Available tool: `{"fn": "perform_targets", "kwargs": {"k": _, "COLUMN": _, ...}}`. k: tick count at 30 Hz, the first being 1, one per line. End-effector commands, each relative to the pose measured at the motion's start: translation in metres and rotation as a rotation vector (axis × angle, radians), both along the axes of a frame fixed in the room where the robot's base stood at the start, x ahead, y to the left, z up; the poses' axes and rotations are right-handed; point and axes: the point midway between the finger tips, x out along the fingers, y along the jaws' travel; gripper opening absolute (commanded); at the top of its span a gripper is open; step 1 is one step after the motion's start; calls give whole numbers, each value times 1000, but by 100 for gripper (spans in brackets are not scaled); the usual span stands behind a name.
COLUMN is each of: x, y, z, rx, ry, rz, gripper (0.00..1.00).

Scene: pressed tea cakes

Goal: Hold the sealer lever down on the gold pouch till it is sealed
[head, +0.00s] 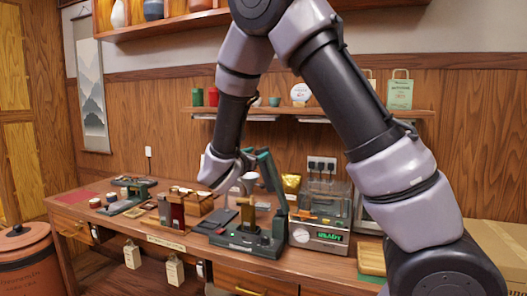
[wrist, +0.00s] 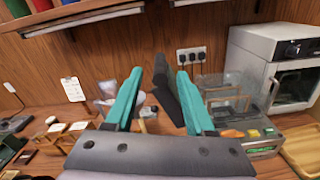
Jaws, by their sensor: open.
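That machine also shows in the wrist view (wrist: 247,133). A dark device with a long, raised, slanted lever (head: 270,178) stands left of it. My gripper (head: 246,161) is open beside the upper part of this lever. In the wrist view its teal fingers (wrist: 160,72) are apart, with dark lever-like bars between and behind them. I cannot tell whether they touch. The pouch is not clearly visible in the wrist view.
A steel oven-like box (wrist: 280,65) stands right of the machine. Wooden boxes (head: 198,203) and another teal-and-dark device (head: 130,195) stand to the left. A shelf (head: 400,110) hangs above, with outlets (head: 322,164) below it.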

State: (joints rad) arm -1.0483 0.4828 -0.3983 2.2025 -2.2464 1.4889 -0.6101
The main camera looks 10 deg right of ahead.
Motion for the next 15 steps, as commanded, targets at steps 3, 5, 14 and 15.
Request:
{"fn": "perform_targets", "kwargs": {"k": 3, "x": 21, "y": -13, "z": 0, "rx": 0, "ry": 0, "rz": -3, "gripper": 55}}
{"fn": "perform_targets", "kwargs": {"k": 5, "x": 30, "y": -18, "z": 0, "rx": 0, "ry": 1, "rz": -3, "gripper": 55}}
{"fn": "perform_targets", "kwargs": {"k": 14, "x": 57, "y": -33, "z": 0, "rx": 1, "ry": 1, "rz": -1, "gripper": 55}}
{"fn": "perform_targets", "kwargs": {"k": 15, "x": 58, "y": -34, "z": 0, "rx": 1, "ry": 2, "rz": 0, "gripper": 55}}
